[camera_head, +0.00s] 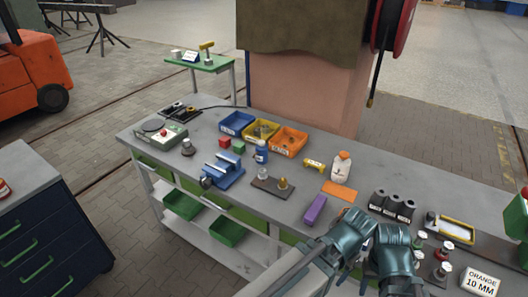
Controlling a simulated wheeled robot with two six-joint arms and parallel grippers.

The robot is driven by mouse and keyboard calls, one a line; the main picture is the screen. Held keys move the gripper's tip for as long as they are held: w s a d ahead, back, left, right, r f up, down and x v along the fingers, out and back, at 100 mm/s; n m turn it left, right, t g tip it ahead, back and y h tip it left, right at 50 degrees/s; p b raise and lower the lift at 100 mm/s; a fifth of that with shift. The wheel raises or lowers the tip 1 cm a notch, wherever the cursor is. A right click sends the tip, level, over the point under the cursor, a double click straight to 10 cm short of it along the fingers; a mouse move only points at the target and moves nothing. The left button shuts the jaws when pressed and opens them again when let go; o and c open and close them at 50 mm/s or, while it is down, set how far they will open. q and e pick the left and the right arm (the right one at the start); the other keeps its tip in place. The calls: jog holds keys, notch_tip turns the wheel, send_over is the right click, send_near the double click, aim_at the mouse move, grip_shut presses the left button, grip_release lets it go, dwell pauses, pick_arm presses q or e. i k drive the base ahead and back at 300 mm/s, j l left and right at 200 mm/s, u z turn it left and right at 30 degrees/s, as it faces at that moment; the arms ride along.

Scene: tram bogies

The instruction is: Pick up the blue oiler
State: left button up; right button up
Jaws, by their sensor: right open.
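The blue oiler (261,153) looks like the small blue bottle with a pale label standing upright on the grey workbench, in front of the yellow and orange bins. My right gripper (370,246) is at the bench's near edge, right of and nearer than the blue bottle. Its teal jaws are apart, with nothing seen between them. It is well clear of the bottle. My left gripper is not in view.
A blue vise-like fixture (223,170) stands left of the bottle, and a dark plate (272,187) with small fittings lies in front. Blue, yellow and orange bins (289,141) stand behind.

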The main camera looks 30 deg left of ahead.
aim_at(262, 153)
jog(key=j+z, duration=0.2)
jog(key=j, duration=0.25)
jog(key=j+z, duration=0.15)
jog(key=j, duration=0.3)
jog(key=k+j+z, duration=0.2)
jog(key=j, duration=0.25)
jog(key=j+z, duration=0.2)
jog(key=j, duration=0.3)
jog(key=k+j+z, duration=0.15)
jog(key=j, duration=0.25)
jog(key=k+j+z, duration=0.2)
jog(key=j, duration=0.25)
jog(key=i, duration=0.05)
